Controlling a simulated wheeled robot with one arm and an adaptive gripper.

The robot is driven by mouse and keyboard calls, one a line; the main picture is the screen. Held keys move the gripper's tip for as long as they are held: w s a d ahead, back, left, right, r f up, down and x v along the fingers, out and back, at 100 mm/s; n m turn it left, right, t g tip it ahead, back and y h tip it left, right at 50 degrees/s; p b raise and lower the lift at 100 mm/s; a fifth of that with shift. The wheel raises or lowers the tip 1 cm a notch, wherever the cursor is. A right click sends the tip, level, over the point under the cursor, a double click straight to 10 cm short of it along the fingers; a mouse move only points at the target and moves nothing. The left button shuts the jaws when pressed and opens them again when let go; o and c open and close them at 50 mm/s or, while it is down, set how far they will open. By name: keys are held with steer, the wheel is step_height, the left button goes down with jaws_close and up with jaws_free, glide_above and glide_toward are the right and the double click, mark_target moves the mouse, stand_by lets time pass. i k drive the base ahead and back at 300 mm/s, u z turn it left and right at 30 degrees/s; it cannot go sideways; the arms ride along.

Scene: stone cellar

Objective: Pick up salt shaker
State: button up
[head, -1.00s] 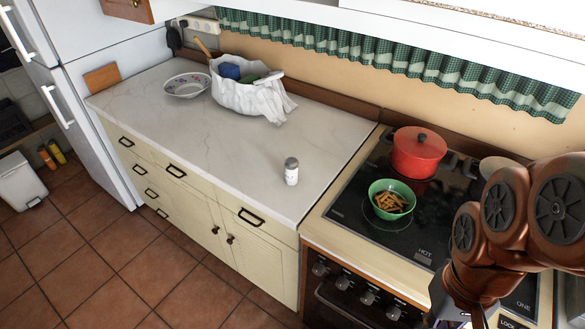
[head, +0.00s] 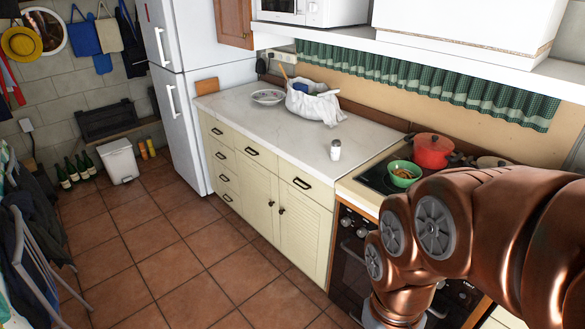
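The salt shaker (head: 335,151) is a small white shaker with a grey top. It stands upright near the front right part of the white marble-look counter (head: 240,113), left of the stove. My copper-coloured arm fills the lower right of the head view, in front of the stove and right of the shaker. My gripper is not visible; the arm runs down to the bottom edge of the picture. Nothing touches the shaker.
A white bag (head: 316,104) and a patterned bowl (head: 268,97) stand further back on the counter. A red pot (head: 432,152) and a green bowl (head: 403,173) with food are on the stove. A shelf (head: 440,52) overhangs the back. The tiled floor (head: 170,250) before the cabinets is open.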

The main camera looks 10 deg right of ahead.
mark_target(335, 144)
steer(key=u, duration=0.65)
steer(key=i, duration=0.85)
steer(key=u, duration=0.4)
steer(key=i, duration=1.25)
steer(key=z, duration=1.3)
steer(key=i, duration=0.8)
steer(key=z, duration=0.9)
